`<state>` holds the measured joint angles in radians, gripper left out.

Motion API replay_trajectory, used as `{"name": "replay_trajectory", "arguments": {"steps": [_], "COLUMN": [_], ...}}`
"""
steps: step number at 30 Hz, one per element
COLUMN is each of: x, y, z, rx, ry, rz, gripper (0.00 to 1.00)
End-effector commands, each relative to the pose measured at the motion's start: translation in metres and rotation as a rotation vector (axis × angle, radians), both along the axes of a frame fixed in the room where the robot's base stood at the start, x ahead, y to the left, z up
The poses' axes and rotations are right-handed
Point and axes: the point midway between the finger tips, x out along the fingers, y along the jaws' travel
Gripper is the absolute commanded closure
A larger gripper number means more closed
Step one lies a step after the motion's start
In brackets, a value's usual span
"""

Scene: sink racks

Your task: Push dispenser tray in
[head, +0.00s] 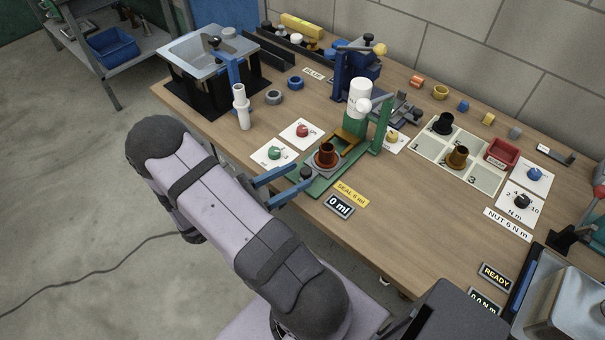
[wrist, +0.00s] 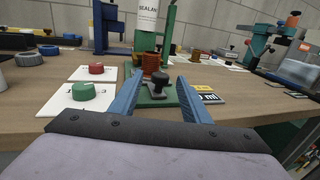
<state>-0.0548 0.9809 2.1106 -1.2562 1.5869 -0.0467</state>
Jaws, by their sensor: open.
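The dispenser is a green stand (head: 384,118) with a white cartridge (head: 360,97) above its green base. Its tray (head: 340,166) is a grey plate at the front end of the base, carrying a copper-brown flanged part (head: 326,153). The tray sticks out in front of the cartridge toward me. A dark knob (wrist: 158,82) stands at the tray's near end. My gripper (head: 303,176) has blue fingers and is open. In the wrist view, the gripper (wrist: 161,78) has one finger on each side of the knob, with gaps visible. Nothing is held.
A green knob (head: 274,153) and a red knob (head: 302,130) on white cards lie left of the dispenser. A "0 ml" display (head: 339,206) and a yellow label (head: 351,194) lie to its right. A white-and-blue post (head: 241,107) stands at the left.

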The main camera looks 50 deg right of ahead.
Motion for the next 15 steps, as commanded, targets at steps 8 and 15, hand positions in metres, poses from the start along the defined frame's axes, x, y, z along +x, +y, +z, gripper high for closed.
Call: {"name": "replay_trajectory", "arguments": {"steps": [8, 15], "x": [0.007, 0.008], "y": [0.026, 0.029], "z": [-0.001, 0.0], "rx": [0.0, 0.0], "ry": [-0.001, 0.0], "rz": [0.001, 0.0], "gripper": [0.57, 0.57]}}
